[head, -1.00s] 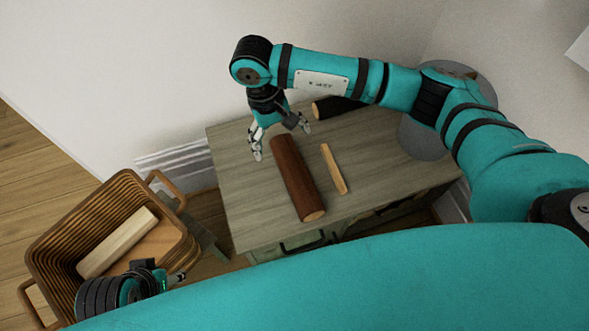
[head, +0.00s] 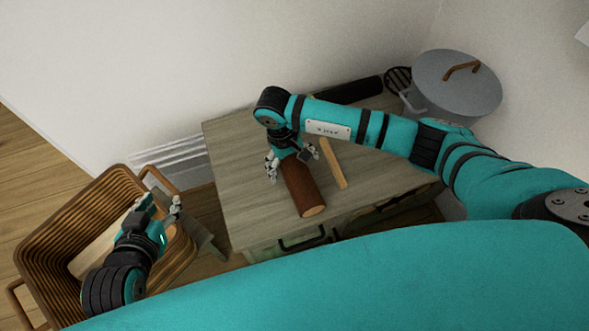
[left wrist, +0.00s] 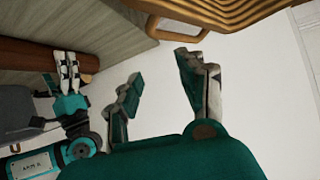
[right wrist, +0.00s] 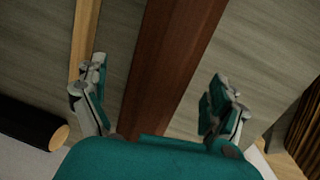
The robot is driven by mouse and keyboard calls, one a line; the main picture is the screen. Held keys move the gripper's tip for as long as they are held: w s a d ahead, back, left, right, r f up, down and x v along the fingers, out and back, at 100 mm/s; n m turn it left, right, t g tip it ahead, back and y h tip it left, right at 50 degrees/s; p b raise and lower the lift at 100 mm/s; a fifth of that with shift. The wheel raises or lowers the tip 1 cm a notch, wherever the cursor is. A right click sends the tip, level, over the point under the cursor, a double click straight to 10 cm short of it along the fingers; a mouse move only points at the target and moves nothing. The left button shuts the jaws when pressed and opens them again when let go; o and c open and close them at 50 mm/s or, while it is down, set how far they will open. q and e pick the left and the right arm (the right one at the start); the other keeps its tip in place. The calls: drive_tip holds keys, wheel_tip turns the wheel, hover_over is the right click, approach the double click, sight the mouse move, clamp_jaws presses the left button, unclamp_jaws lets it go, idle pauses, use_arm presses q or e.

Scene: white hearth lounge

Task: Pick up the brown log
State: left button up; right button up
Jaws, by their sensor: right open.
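The brown log (head: 304,189) lies on the wooden cabinet top, its pale cut end toward me. In the right wrist view the log (right wrist: 170,60) runs between my right gripper's two spread fingers. My right gripper (head: 291,166) is open over the log's far end; whether it touches the log cannot be told. In the right wrist view the gripper (right wrist: 160,105) is empty. My left gripper (head: 158,207) is over the basket, and in the left wrist view (left wrist: 165,90) its fingers are apart with nothing between them. The brown log (left wrist: 40,57) also shows there.
A thin light stick (head: 333,163) lies just right of the log. The wicker basket (head: 60,215) at left holds a pale log (head: 98,250). The cabinet top (head: 235,150) is clear left of the log.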

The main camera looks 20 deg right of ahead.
drive_tip(key=shift+f, duration=0.55)
drive_tip(key=c, duration=1.7)
drive_tip(key=shift+c, duration=0.8)
drive_tip(key=shift+r, duration=0.2)
